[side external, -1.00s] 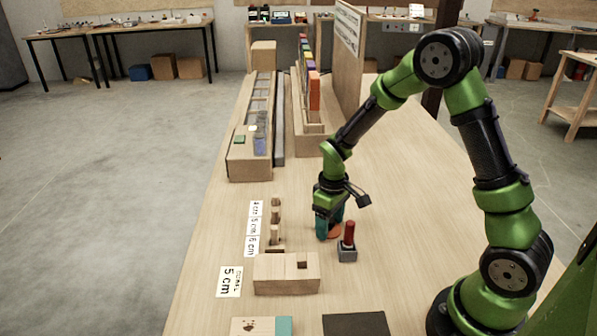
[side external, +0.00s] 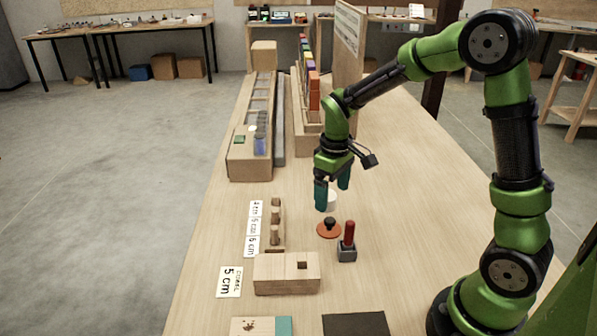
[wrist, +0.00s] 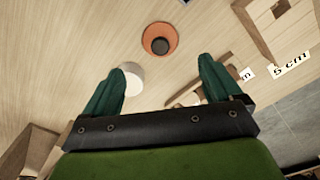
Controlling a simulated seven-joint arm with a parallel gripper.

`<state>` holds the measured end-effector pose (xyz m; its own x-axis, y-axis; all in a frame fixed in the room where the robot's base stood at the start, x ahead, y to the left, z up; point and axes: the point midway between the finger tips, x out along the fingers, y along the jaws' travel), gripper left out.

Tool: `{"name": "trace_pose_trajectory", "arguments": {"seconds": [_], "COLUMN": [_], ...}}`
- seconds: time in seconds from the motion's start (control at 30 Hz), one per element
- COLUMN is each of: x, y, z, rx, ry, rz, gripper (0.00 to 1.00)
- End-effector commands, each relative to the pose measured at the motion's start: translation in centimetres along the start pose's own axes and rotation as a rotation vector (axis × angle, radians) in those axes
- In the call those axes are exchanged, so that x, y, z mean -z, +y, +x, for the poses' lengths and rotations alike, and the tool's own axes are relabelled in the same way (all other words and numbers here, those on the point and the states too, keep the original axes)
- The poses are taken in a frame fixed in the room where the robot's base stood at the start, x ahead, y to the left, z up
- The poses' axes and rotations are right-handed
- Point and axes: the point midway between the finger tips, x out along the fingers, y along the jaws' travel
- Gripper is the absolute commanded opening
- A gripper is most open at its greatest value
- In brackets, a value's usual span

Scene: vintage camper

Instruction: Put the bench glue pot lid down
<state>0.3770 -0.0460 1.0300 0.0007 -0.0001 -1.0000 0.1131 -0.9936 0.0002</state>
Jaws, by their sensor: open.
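The glue pot lid (side external: 329,229), an orange disc with a dark knob, lies flat on the bench. It also shows in the wrist view (wrist: 158,40), knob up. A white round pot (side external: 331,200) stands just behind it, apart from the lid; the wrist view shows the pot (wrist: 132,77) partly behind one finger. My gripper (side external: 332,195) is open above the bench near the pot, with its teal fingers pointing down. In the wrist view my gripper (wrist: 165,85) has nothing between its fingers, and the lid lies beyond the fingertips.
A red-handled tool in a grey block (side external: 347,243) stands close to the right of the lid. A wooden block with a hole (side external: 287,274) is in front, and a peg rack (side external: 275,228) is to the left. Long wooden racks (side external: 248,160) stand behind. The bench to the right is clear.

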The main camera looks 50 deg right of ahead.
Motion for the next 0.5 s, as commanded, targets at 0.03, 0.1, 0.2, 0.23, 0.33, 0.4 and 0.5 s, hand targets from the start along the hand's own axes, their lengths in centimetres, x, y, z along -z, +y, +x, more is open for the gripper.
{"name": "trace_pose_trajectory", "arguments": {"seconds": [0.03, 0.1, 0.2, 0.23, 0.33, 0.4, 0.5], "x": [0.1, 0.1, 0.0, -0.1, -0.7, -1.6, -3.6], "y": [0.0, 0.0, 0.0, -0.1, -0.8, -1.7, -3.5], "z": [-0.9, -1.7, -2.5, -2.8, -4.3, -6.1, -9.0], "rx": [-0.001, 0.000, 0.000, 0.000, 0.008, 0.018, 0.047], "ry": [0.004, 0.003, 0.004, 0.009, 0.051, 0.107, 0.213], "rz": [-0.001, 0.000, 0.001, 0.004, 0.032, 0.070, 0.145], "gripper": [0.92, 0.92, 0.92, 0.92, 0.92, 0.92, 0.92]}}
